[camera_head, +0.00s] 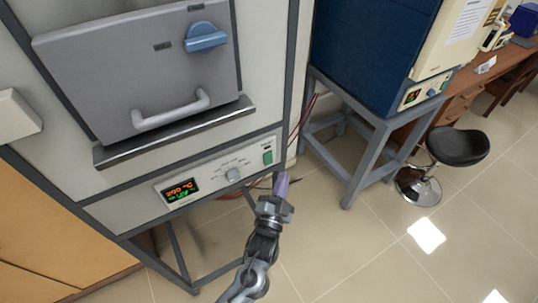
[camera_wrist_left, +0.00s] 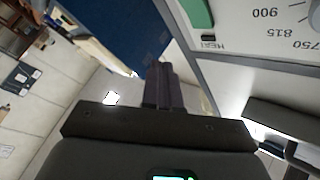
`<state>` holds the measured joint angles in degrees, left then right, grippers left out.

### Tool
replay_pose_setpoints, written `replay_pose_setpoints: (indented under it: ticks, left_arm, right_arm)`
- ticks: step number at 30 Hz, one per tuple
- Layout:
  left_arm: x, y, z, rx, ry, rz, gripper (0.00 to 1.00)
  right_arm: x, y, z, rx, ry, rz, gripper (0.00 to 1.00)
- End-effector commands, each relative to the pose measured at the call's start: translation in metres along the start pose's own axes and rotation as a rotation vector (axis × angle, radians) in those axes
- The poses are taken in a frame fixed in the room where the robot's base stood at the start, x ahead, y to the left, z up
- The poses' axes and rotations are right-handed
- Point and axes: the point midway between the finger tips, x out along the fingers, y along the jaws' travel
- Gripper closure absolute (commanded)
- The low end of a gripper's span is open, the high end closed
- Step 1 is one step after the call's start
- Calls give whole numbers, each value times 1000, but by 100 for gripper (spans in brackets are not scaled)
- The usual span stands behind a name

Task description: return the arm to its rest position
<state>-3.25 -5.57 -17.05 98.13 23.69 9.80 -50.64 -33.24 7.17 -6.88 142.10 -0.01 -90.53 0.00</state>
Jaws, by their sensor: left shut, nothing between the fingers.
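My left gripper (camera_head: 281,186) is in front of the grey muffle furnace, at the lower right of its control panel. Its purple-tinted fingers are shut with nothing between them. The fingers also show in the left wrist view (camera_wrist_left: 164,88), dark and pressed together. They appear apart from the furnace. The furnace door (camera_head: 140,70) is closed, with a pale handle (camera_head: 172,110) and a blue latch knob (camera_head: 205,37). The control panel (camera_head: 215,177) has a lit display (camera_head: 180,190) and a green switch (camera_head: 267,157); the switch also shows in the left wrist view (camera_wrist_left: 196,12). My right gripper is not in view.
A metal ledge (camera_head: 175,131) juts out below the door. A blue furnace (camera_head: 370,50) stands on a grey frame (camera_head: 360,128) to the right. A black stool (camera_head: 458,146) stands beyond it. Open tiled floor (camera_head: 360,245) lies at the lower right.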

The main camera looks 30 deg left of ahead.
Motion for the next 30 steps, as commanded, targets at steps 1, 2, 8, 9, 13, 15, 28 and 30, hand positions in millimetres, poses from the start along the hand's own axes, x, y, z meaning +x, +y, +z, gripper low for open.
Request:
replay_pose_setpoints:
  ticks: [1,2,8,9,13,15,28,30]
  left_arm:
    - [0,0,0,0,0,0,100]
    - [0,0,0,0,0,0,100]
    - [0,0,0,0,-1,0,100]
    - [0,0,0,0,-1,0,100]
    - [-4,2,4,1,-7,6,100]
    - [-11,7,11,6,-19,18,100]
    - [-115,-8,92,-5,-226,292,100]
    - [-132,-10,97,-52,-295,383,100]
  right_arm:
    - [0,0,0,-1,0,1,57]
    - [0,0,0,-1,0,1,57]
    - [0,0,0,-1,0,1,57]
    - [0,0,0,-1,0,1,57]
    - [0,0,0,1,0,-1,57]
    - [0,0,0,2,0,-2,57]
    - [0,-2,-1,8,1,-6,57]
    - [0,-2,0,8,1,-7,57]
